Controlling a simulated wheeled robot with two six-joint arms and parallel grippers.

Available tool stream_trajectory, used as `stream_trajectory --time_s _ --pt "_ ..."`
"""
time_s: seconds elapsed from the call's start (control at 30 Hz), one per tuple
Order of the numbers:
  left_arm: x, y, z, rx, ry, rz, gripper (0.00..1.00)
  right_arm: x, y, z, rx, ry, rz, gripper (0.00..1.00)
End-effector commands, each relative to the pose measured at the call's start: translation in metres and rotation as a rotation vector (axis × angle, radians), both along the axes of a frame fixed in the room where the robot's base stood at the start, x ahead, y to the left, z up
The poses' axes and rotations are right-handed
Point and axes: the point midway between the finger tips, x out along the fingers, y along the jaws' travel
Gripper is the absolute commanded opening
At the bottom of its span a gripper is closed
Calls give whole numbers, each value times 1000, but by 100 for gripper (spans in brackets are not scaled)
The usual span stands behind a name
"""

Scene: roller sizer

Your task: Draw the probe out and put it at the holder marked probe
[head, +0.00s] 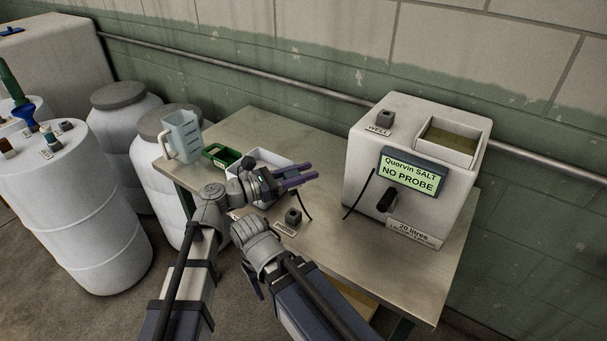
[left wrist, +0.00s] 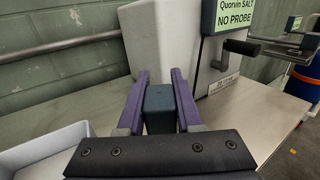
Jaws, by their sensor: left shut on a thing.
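My left gripper (head: 300,176) has purple fingers shut on the probe's dark block-shaped head (left wrist: 160,108), held in the air above the table, left of the machine. A thin dark line (head: 304,207) hangs below the fingers; I cannot tell whether it is stem or cable. The dark holder (head: 293,216) with the label PROBE (head: 285,229) stands on the table below and in front of the gripper. The dark well block (head: 384,119), marked WELL, is on top of the machine. My right gripper (head: 252,284) is low at the table's front edge, mostly hidden by its arm.
The white machine (head: 366,158) reads "Quorvin SALT NO PROBE" on its display (head: 412,172), with a dark handle below. A white tray (head: 262,157), green container (head: 216,157) and clear jug (head: 182,136) are at the table's left. White drums stand farther left. The table's front right is clear.

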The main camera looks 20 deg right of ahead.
Motion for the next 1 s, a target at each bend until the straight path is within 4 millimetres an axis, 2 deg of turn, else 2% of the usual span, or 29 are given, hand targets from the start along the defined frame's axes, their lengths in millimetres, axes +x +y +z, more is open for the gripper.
stream_trajectory --time_s 0.27,0.8,1.0 --pt "0 0 -6 0 0 0 0 0 0 -7 0 0 0 62" --pt "0 0 -51 0 0 0 0 0 0 -51 0 0 0 62" --pt "0 0 -59 0 0 0 0 0 0 -59 0 0 0 62"
